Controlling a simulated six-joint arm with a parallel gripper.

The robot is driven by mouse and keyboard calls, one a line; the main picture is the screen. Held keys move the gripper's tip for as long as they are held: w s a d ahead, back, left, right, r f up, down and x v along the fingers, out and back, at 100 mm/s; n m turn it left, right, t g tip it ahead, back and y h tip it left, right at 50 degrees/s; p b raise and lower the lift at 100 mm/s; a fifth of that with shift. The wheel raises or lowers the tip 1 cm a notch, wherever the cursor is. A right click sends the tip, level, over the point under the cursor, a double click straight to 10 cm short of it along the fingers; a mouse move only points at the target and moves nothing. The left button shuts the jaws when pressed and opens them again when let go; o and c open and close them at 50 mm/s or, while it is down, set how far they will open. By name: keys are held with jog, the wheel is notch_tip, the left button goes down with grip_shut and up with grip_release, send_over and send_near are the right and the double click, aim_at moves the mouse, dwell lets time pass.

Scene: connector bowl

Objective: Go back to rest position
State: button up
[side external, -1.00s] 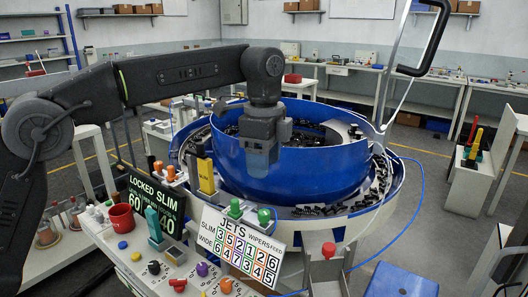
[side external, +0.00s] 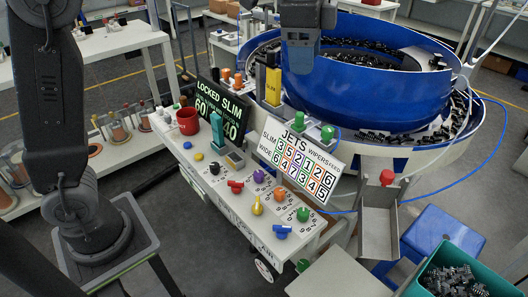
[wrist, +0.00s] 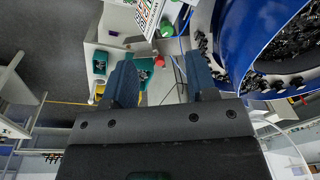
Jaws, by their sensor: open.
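My gripper (side external: 300,60) shows at the top of the side view, in front of the blue bowl's wall, with its lower end pointing down. In the wrist view my gripper (wrist: 160,85) has its two dark blue fingers well apart, with nothing between them but the distant floor and bench. The blue bowl (side external: 375,100) holds many black connectors and stands at the upper right of the side view. It also shows at the right of the wrist view (wrist: 235,45). I cannot tell the exact gap between my gripper and the bowl wall.
A control bench (side external: 210,180) with coloured knobs, a red mug (side external: 188,122) and sign boards (side external: 295,155) stands left of the bowl. A grey chute (side external: 378,215) leads down near a teal bin (side external: 425,270) of connectors and a blue stool (side external: 440,240). Grey floor lies at right.

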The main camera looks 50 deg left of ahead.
jog(key=s+a+f+n+t, duration=0.1)
jog(key=s+a+f+n, duration=0.2)
jog(key=s, duration=0.4)
jog(key=s+a+f+n+t, duration=0.2)
jog(key=s+a+f+n, duration=0.1)
jog(key=s, duration=0.4)
jog(key=s+a+f+n+t, duration=0.1)
jog(key=s+a+f+n, duration=0.2)
jog(key=s, duration=0.4)
jog(key=f+n, duration=0.1)
jog(key=n, duration=0.1)
jog(key=shift+f+n, duration=0.3)
jog(key=shift+n, duration=0.1)
